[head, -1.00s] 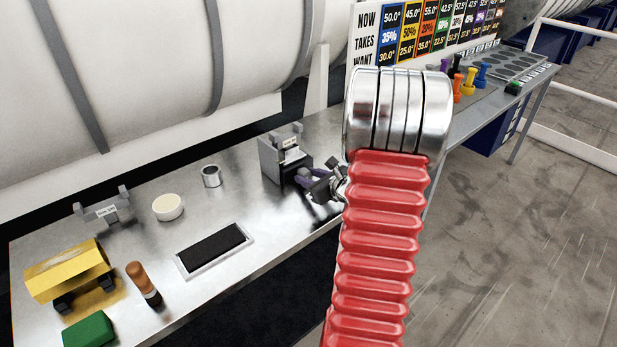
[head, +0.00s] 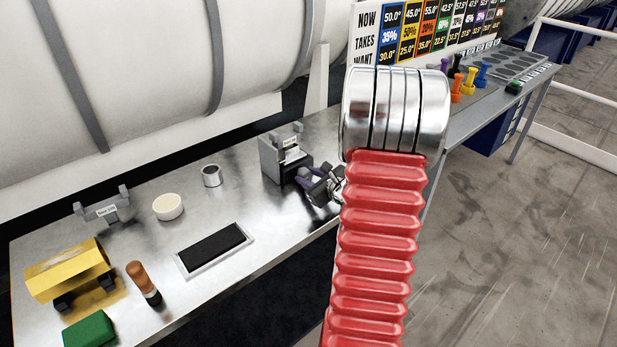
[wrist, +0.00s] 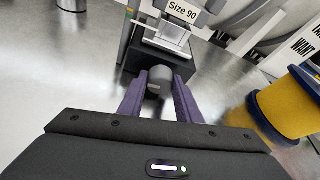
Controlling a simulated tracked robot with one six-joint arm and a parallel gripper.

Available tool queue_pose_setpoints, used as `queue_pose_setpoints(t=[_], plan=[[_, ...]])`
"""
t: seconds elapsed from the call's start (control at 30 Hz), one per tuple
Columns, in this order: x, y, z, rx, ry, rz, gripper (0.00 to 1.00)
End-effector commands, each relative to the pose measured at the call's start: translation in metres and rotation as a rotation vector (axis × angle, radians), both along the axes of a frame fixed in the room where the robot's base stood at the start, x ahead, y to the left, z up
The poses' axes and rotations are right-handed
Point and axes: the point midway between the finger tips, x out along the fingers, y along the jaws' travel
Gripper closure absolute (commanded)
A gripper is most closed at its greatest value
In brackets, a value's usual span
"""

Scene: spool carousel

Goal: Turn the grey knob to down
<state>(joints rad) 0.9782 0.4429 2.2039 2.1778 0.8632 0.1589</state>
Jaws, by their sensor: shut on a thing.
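The grey knob (wrist: 159,80) is on the front of a dark box-shaped base (wrist: 180,61) below a "Size 90" label, in the wrist view. My gripper (wrist: 158,88) is shut on the knob, with one purple finger on each side of it. In the head view my gripper (head: 311,180) reaches the front of the grey stand (head: 272,160) at the bench's edge. There the fingers and wrist hide the knob, and I cannot read which way it points.
A metal cup (head: 211,176), a white bowl (head: 168,207), a black pad (head: 213,249), a yellow block (head: 66,270) and an orange-handled tool (head: 143,283) are on the bench. A yellow and blue spool (wrist: 283,105) is at right in the wrist view.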

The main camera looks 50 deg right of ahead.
Motion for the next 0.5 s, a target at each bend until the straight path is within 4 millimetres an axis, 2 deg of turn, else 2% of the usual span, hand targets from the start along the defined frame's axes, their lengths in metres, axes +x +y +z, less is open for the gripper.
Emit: queue_pose_setpoints(t=[0.13,0.17,0.4,0.5], plan=[[-0.0006,-0.0008,0.0,0.001,0.0,-0.003,0.92],[-0.0006,-0.0008,0.0,0.001,0.0,-0.003,0.67],[-0.0003,-0.0005,0.0,0.001,0.001,-0.002,0.51],[-0.0003,-0.0004,0.0,0.001,0.001,-0.001,0.51]])
